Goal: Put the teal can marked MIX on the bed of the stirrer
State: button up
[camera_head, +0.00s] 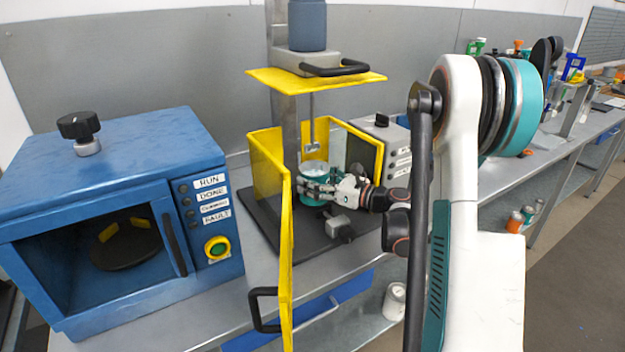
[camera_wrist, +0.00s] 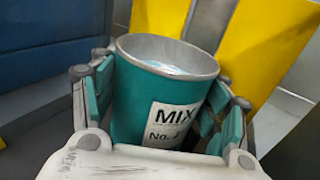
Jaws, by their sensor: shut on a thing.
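The teal can (camera_head: 316,169) marked MIX is open at the top, with pale contents inside. In the wrist view the can (camera_wrist: 150,100) sits between my fingers, its "MIX No." label facing the camera. My gripper (camera_head: 318,188) is shut on the can from the right; it also fills the wrist view (camera_wrist: 165,112). The can is inside the yellow guard of the stirrer (camera_head: 306,60), over its dark bed (camera_head: 262,217). The stirrer's shaft and paddle (camera_head: 312,140) hang just above the can's mouth. I cannot tell whether the can's base touches the bed.
The yellow guard door (camera_head: 287,265) stands open at the front, with a black handle (camera_head: 263,310). A grey clamp-like block (camera_head: 340,224) lies on the bed in front of the can. A blue machine (camera_head: 120,210) with an open front stands left. A grey control box (camera_head: 385,140) stands behind right.

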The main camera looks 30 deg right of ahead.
jog(key=shift+f+b, duration=0.35)
jog(key=shift+f, duration=0.05)
jog(key=shift+f, duration=0.25)
jog(key=o, duration=1.4)
jog(key=shift+r, duration=0.1)
jog(key=shift+r+p, duration=0.4)
jog(key=shift+r, duration=0.15)
jog(key=p+v, duration=0.2)
jog(key=v, duration=0.5)
jog(key=shift+s+d, duration=0.1)
jog(key=shift+s, duration=0.15)
